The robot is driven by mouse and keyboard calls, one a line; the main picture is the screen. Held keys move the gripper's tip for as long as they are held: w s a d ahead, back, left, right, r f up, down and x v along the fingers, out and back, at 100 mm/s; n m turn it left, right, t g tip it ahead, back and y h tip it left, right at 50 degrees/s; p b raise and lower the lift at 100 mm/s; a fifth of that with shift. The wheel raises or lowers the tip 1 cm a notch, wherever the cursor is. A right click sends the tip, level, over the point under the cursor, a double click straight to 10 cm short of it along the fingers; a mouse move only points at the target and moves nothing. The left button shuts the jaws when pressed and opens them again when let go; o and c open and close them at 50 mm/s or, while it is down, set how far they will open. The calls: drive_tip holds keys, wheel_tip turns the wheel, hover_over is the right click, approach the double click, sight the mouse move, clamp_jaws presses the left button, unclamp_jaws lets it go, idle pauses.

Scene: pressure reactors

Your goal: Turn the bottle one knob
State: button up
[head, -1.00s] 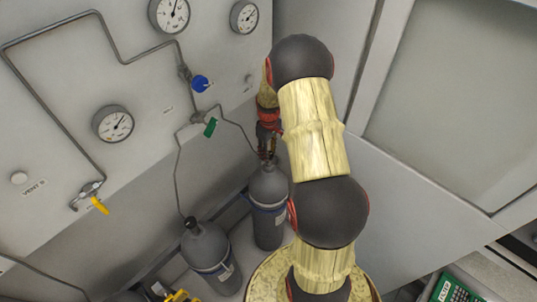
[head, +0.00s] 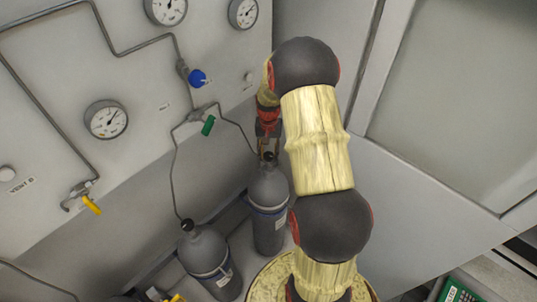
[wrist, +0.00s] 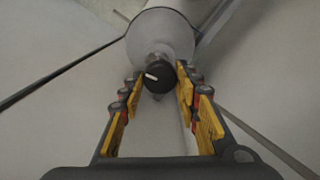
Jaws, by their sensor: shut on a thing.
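Two grey gas bottles stand by the panel: a right one (head: 268,200) and a left one (head: 206,257). I cannot read which is bottle one. My gripper (head: 267,150) is at the top of the right bottle, coming from above, partly hidden behind my arm. In the wrist view, a round black knob (wrist: 158,77) with a white mark sits between the fingertips of my gripper (wrist: 158,80), and the gripper is shut on it. The grey bottle (wrist: 160,35) shows beyond the knob. The left bottle has a black knob (head: 187,226) on top, with nothing holding it.
Thin pipes run from the bottles up the panel. The panel holds gauges (head: 106,119), a blue valve handle (head: 197,78), a green handle (head: 208,125) and a yellow handle (head: 92,206). A green device (head: 460,292) lies at the lower right.

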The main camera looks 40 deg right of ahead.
drive_tip(key=m+b, duration=0.1)
drive_tip(key=m, duration=0.3)
drive_tip(key=shift+m, duration=0.3)
drive_tip(key=m, duration=0.5)
drive_tip(key=shift+m+b, duration=0.3)
drive_tip(key=shift+b, duration=0.05)
drive_tip(key=m, duration=0.5)
drive_tip(key=shift+b, duration=0.3)
drive_tip(key=m, duration=0.5)
drive_tip(key=o, duration=1.1)
drive_tip(key=shift+c, duration=0.2)
drive_tip(key=shift+o, duration=0.5)
